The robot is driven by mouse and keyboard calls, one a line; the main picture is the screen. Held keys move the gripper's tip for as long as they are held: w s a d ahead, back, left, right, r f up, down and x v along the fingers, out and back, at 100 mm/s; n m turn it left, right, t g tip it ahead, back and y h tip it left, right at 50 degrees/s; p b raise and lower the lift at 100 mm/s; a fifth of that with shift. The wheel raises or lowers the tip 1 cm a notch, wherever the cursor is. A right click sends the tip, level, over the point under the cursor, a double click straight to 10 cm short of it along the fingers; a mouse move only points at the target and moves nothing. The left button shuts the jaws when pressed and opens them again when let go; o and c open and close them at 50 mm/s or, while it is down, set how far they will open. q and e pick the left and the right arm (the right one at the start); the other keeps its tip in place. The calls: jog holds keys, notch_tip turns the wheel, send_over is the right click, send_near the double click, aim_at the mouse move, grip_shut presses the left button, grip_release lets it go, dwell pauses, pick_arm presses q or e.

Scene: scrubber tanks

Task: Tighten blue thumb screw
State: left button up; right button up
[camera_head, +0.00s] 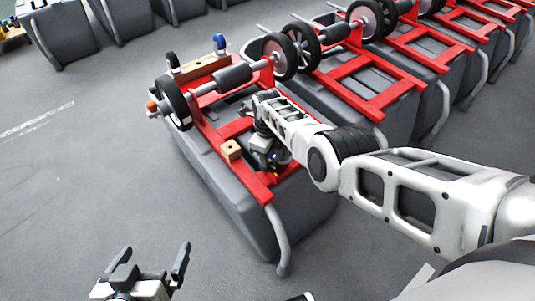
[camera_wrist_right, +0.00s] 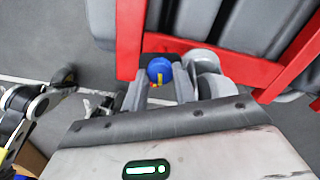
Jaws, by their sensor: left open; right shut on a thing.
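The blue thumb screw (camera_wrist_right: 160,67) has a round blue head with a yellow mark and shows in the right wrist view. It sits between the fingers of my right gripper (camera_wrist_right: 160,92), which is shut on it next to the red frame. In the head view, my right gripper (camera_head: 270,158) is low at the near end of the nearest tank's red frame (camera_head: 240,128). The screw is mostly hidden there by my gripper and arm. My left gripper (camera_head: 153,255) is open and empty over the floor, apart from the tank.
The nearest grey tank (camera_head: 225,186) carries wheels (camera_head: 173,103), a wooden block (camera_head: 231,150) and a bent grey handle (camera_head: 280,240). A blue knob (camera_head: 219,43) stands at its far end. More red-framed tanks stand to the right. The floor (camera_head: 80,170) at left is clear.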

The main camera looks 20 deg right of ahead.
jog(key=shift+w+d+r+m, duration=0.1)
jog(key=shift+w+r+m, duration=0.2)
jog(key=shift+m, duration=0.5)
jog(key=o, duration=1)
jog(key=shift+s, duration=0.1)
jog(key=shift+s+d+f, duration=0.1)
jog(key=shift+d, duration=0.05)
